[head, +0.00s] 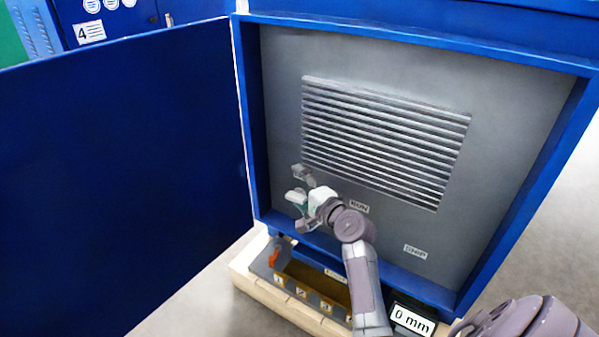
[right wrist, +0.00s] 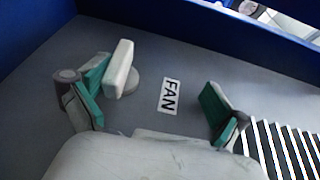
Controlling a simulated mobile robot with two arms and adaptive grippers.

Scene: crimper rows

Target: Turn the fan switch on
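Nothing shows held between the fingers. Contact with the switch cannot be told. My left gripper is not in view.
The grey panel (head: 400,62) sits inside a blue frame, with a slatted vent (head: 385,140) and RUN (head: 359,207) and CHIP (head: 415,252) labels. A blue door (head: 120,180) stands open at left. A "0 mm" display (head: 413,318) and a numbered tray are below.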

